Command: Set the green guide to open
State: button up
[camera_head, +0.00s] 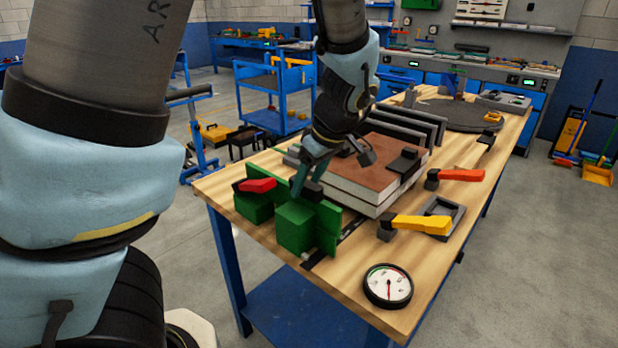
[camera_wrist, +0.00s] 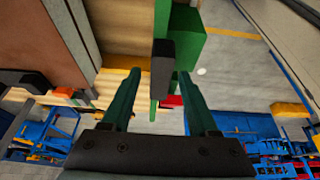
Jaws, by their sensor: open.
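The green guide (camera_head: 328,232) stands at the near left end of the workbench, with green blocks (camera_head: 296,228) on its outer side. A black upright piece (camera_head: 312,192) rises by it. In the wrist view the guide (camera_wrist: 188,45) lies ahead, and the black piece (camera_wrist: 162,68) shows between my fingertips. My gripper (camera_head: 303,180) is over the guide, pointing down; in the wrist view (camera_wrist: 157,75) its fingers are apart, with gaps visible beside the black piece. I cannot tell whether either finger touches it. The guide's far side is partly hidden by my gripper.
The brown-topped panel stack (camera_head: 375,160) lies just right of the guide. A red handle (camera_head: 257,185) sits left of my gripper. A yellow-handled clamp (camera_head: 420,224), an orange-red-handled clamp (camera_head: 460,175) and a dial gauge (camera_head: 388,286) lie along the bench's right side.

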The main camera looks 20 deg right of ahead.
jog(key=b+v, duration=0.1)
jog(key=v, duration=0.9)
jog(key=shift+s+r, duration=0.25)
jog(key=shift+r, duration=0.1)
jog(key=w+a+f+m+g+h, duration=0.1)
jog(key=a+f+m, duration=0.2)
jog(key=a, duration=1)
jog(key=w+a+f+m+g+h, duration=0.1)
jog(key=a+f+m, duration=0.3)
jog(key=a+f, duration=0.4)
jog(key=shift+w+a+f, duration=0.25)
jog(key=shift+w+a, duration=0.2)
jog(key=shift+a, duration=2.7)
